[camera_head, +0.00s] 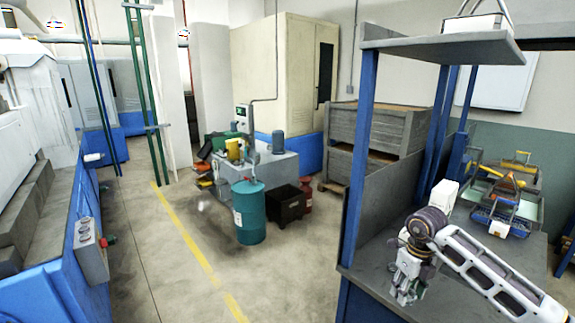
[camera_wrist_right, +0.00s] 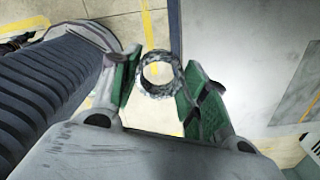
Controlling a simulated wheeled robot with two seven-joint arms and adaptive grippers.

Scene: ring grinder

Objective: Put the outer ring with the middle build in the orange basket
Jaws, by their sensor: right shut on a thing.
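My right gripper (camera_head: 405,294) is at the lower right of the head view, above the grey worktop of the blue-framed bench. In the right wrist view it is shut on a grey metal ring (camera_wrist_right: 161,91), which sits between its two green finger pads near the tips. The ring's hole faces the camera and the floor shows through it. The ring is too small to make out in the head view. My left gripper is not in view.
The blue-framed bench (camera_head: 357,160) has an upright post and a top shelf. A tray-like rack with yellow handles (camera_head: 510,185) stands at its far right. A teal barrel (camera_head: 249,212) and a dark crate (camera_head: 290,205) stand on the floor.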

